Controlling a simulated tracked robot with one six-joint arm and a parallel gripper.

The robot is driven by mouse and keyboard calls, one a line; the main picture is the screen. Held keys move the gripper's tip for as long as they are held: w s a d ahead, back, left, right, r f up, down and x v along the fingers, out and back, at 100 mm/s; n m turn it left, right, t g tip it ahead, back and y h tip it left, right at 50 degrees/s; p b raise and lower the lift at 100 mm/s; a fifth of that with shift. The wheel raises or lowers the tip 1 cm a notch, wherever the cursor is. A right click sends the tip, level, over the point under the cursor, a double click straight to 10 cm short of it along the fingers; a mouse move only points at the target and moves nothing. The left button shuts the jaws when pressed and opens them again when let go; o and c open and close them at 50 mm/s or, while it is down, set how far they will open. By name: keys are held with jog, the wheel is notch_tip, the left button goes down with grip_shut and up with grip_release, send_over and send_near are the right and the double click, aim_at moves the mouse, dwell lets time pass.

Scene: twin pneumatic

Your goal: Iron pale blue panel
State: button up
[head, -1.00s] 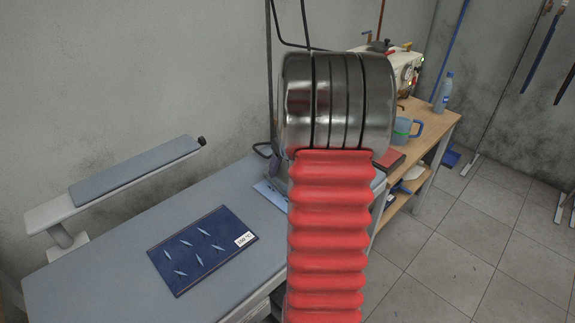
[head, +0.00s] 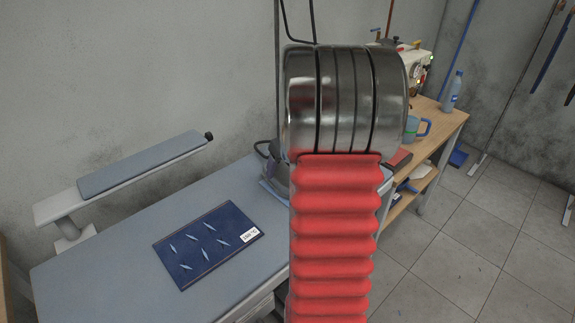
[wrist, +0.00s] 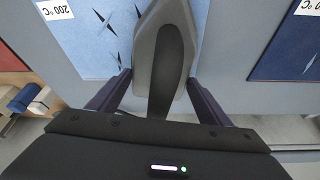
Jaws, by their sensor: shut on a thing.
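The pale blue panel (wrist: 85,60) lies flat on the ironing board in the wrist view, with a white 200 °C label (wrist: 54,9) and dark marks that look like creases. The grey iron (wrist: 145,45) is over the panel; whether its sole touches is hard to tell. My gripper (wrist: 158,78) is shut on the iron's dark handle, one finger on each side. In the head view, my arm hides most of the iron (head: 276,172) and nearly all of the pale blue panel.
A dark blue panel (head: 210,247) with pale marks and a label lies on the ironing board (head: 100,270). A sleeve board (head: 145,165) stands at the left. Behind right, a wooden table (head: 440,125) holds a sewing machine, mug (head: 411,130) and bottle (head: 453,92).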

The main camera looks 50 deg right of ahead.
aim_at(275, 176)
jog(key=shift+a, duration=0.2)
jog(key=shift+a, duration=0.15)
jog(key=shift+w+a, duration=0.15)
jog(key=shift+a, duration=0.7)
jog(key=shift+w+a, duration=0.1)
jog(key=shift+a, duration=0.7)
jog(key=shift+r, duration=0.1)
jog(key=shift+w, duration=0.4)
jog(key=shift+d, duration=0.2)
jog(key=shift+s+d, duration=0.15)
jog(key=shift+d, duration=0.55)
jog(key=shift+s+d, duration=0.1)
jog(key=shift+d, duration=0.95)
